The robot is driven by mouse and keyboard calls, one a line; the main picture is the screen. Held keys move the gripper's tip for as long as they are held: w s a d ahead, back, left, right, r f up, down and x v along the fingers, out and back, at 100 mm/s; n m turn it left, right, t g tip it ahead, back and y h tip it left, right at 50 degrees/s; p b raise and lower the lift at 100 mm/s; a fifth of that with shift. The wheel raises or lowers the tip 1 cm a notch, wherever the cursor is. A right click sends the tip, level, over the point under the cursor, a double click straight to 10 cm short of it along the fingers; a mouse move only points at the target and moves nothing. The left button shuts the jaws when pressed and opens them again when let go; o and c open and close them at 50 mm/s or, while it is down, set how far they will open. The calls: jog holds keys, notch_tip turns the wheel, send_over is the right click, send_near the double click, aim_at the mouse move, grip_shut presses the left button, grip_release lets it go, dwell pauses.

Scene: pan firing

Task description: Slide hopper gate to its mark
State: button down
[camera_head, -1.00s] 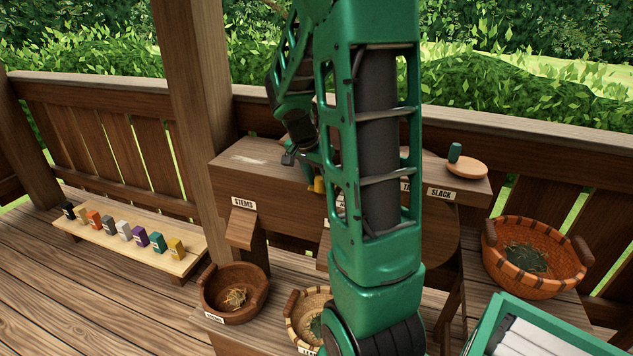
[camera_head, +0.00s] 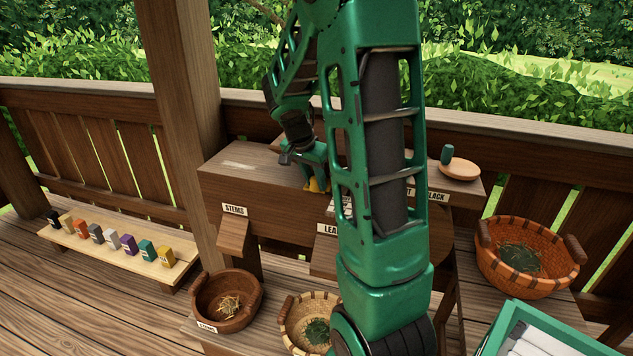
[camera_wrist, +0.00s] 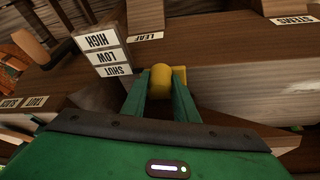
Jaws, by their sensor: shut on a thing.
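The hopper gate's yellow knob (camera_wrist: 160,82) sits between the fingers of my gripper (camera_wrist: 161,92) in the wrist view, and the fingers are shut on it. In the head view the yellow knob (camera_head: 314,185) shows low at my gripper (camera_head: 316,172), at the wooden hopper box (camera_head: 262,190). A board marked HIGH, LOW and SHUT (camera_wrist: 103,52) stands left of the knob in the wrist view and reads upside down. The knob is nearest the SHUT end of it. The gate plate itself is mostly hidden, and its exact setting cannot be told.
STEMS (camera_head: 234,210) and LEAF labels mark chutes. A dark bowl (camera_head: 227,300), a pale basket (camera_head: 307,322) and an orange basket (camera_head: 530,257) stand around the hopper. Several coloured blocks line a board (camera_head: 115,248) at left. My arm hides the hopper's middle.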

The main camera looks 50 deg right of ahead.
jog(key=shift+w+d+r, duration=0.15)
jog(key=shift+w, duration=0.1)
jog(key=c, duration=1.4)
grip_release()
jog(key=shift+d, duration=0.1)
jog(key=v, duration=1)
jog(key=shift+a+r, duration=0.2)
jog(key=shift+a, duration=0.1)
jog(key=shift+s, duration=0.1)
